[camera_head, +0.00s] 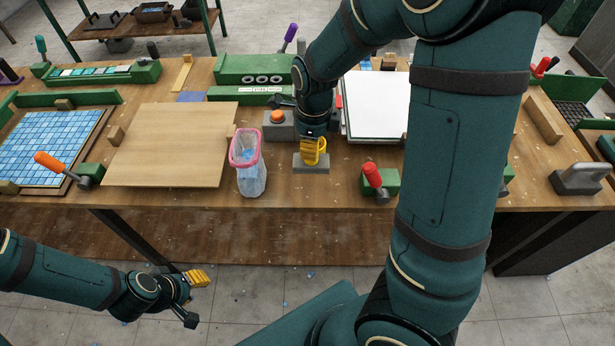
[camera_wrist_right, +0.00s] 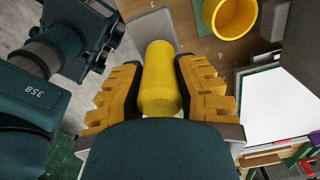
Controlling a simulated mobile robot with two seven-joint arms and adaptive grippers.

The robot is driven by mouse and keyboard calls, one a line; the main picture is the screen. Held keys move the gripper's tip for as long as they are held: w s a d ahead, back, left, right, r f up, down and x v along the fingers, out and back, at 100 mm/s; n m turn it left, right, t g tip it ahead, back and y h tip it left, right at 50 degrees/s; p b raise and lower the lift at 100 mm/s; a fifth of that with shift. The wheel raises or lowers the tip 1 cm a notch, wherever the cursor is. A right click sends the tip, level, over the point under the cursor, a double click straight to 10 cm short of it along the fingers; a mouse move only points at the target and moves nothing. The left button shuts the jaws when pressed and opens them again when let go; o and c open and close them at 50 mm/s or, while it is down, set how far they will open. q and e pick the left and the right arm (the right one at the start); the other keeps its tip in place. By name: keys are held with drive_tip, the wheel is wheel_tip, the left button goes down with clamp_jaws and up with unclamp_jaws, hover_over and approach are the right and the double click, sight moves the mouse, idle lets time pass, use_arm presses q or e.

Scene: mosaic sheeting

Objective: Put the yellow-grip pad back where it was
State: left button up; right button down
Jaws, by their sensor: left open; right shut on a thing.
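The yellow-grip pad has a flat grey plate (camera_head: 311,166) and a round yellow grip (camera_wrist_right: 160,75). My right gripper (camera_head: 313,150) is shut on the yellow grip; its yellow fingers (camera_wrist_right: 160,95) press the grip from both sides in the wrist view. The plate is level near the table's front edge, right of the clear bin. I cannot tell whether it touches the table. My left gripper (camera_head: 198,278) is open and empty, low in front of the table over the floor.
A grey-handled pad (camera_head: 580,178) sits far right.

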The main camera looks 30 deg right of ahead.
wheel_tip(320, 180, down, 9)
drive_tip(key=shift+s+r+b, duration=0.1)
drive_tip(key=shift+b, duration=1)
drive_tip(key=shift+f, duration=0.35)
drive_tip(key=shift+f, duration=0.1)
drive_tip(key=c, duration=0.8)
unclamp_jaws()
